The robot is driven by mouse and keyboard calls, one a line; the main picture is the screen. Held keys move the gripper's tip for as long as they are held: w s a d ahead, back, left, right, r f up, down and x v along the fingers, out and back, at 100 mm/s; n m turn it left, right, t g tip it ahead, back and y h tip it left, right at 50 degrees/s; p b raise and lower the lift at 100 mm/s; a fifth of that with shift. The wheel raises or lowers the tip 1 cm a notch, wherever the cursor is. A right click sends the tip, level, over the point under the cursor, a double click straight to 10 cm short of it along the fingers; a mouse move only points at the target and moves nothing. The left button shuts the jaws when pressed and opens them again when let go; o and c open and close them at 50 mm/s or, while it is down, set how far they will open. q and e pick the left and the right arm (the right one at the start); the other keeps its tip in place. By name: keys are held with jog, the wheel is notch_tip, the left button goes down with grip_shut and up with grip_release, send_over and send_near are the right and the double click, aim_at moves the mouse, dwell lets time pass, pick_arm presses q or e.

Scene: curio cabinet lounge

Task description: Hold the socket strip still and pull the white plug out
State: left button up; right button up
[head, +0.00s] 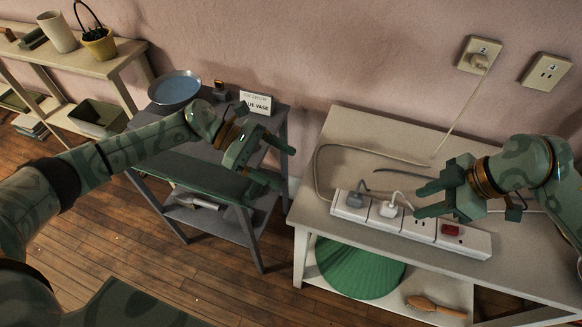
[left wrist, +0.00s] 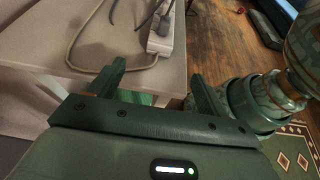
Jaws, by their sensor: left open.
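The white socket strip (head: 421,229) lies on the pale table. Its near end also shows in the left wrist view (left wrist: 158,46). The white plug (head: 391,209) sits in the strip, with its white cord rising from it. A grey plug (head: 355,200) is in the socket to its left. My right gripper (head: 417,200) is open, its fingers pointing left, just right of the white plug; I cannot tell whether they touch it. My left gripper (head: 257,168) is open and empty, left of the strip and apart from it; its spread fingers show in the left wrist view (left wrist: 158,82).
The strip has a red switch (head: 451,230) at its right. Cords loop over the pale table (head: 350,125). A wall outlet (head: 480,55) holds a plug. A grey side table (head: 200,152) bears a blue bowl (head: 175,90) and a card (head: 256,102). A green fan-shaped thing (head: 360,268) and brush (head: 436,307) are below.

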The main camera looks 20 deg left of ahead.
aim_at(342, 200)
pick_arm(q)
jog(key=x, duration=1.6)
jog(key=shift+d+f, duration=0.15)
jog(key=shift+d, duration=0.1)
jog(key=c, duration=1.5)
